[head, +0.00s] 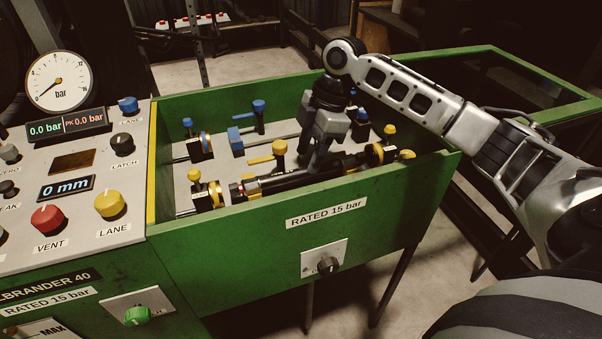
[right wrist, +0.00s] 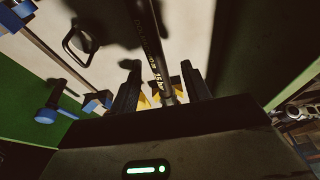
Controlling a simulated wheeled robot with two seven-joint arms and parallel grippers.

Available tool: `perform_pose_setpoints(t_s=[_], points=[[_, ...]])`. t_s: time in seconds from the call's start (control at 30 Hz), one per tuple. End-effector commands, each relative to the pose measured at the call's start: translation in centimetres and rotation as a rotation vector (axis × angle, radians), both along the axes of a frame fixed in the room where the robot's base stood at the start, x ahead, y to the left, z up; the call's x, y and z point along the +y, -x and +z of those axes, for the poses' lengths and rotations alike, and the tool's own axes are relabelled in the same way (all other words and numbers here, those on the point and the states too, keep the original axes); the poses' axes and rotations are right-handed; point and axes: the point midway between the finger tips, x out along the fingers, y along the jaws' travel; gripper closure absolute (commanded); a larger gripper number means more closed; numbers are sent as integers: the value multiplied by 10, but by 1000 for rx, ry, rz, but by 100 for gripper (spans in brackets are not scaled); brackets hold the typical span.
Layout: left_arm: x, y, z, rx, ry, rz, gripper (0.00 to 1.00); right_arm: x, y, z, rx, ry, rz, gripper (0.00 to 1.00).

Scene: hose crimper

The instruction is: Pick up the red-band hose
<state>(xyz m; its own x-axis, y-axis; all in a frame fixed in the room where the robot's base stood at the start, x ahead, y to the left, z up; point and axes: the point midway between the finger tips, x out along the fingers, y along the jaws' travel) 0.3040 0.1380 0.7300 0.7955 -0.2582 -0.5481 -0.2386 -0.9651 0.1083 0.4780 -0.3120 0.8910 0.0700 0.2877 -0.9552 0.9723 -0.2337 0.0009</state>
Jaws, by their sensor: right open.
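The red-band hose (head: 285,182) is a thick black hose lying along the near side of the green trough. A small red mark shows at its left end, beside a yellow-knobbed fitting. My right gripper (head: 318,162) reaches down over the hose's middle from above. In the right wrist view the black hose (right wrist: 152,50), with pale lettering, runs between the two dark fingers of my open right gripper (right wrist: 162,92). A gap shows beside the hose, and I cannot tell whether either finger touches it. My left gripper is not in view.
The green trough (head: 230,225) has walls around the hose. Inside stand blue-handled fittings (head: 259,106) at the back and yellow-handled fittings (head: 279,148) nearer. A control panel (head: 85,240) with knobs and a gauge (head: 59,81) is at the left.

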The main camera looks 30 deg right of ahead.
Motion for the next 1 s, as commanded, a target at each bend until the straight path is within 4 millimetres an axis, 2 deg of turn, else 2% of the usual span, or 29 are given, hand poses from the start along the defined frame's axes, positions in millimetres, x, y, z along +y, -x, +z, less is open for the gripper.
perform_pose_setpoints(t_s=[0.23,0.57,0.73,1.0], points=[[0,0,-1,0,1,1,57,10,-6,-36,3,0,1,53],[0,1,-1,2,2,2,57,11,-7,-42,0,2,0,53],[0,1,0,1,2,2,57,11,-7,-42,0,1,0,100],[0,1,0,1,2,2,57,11,-8,-40,-2,0,0,100]])
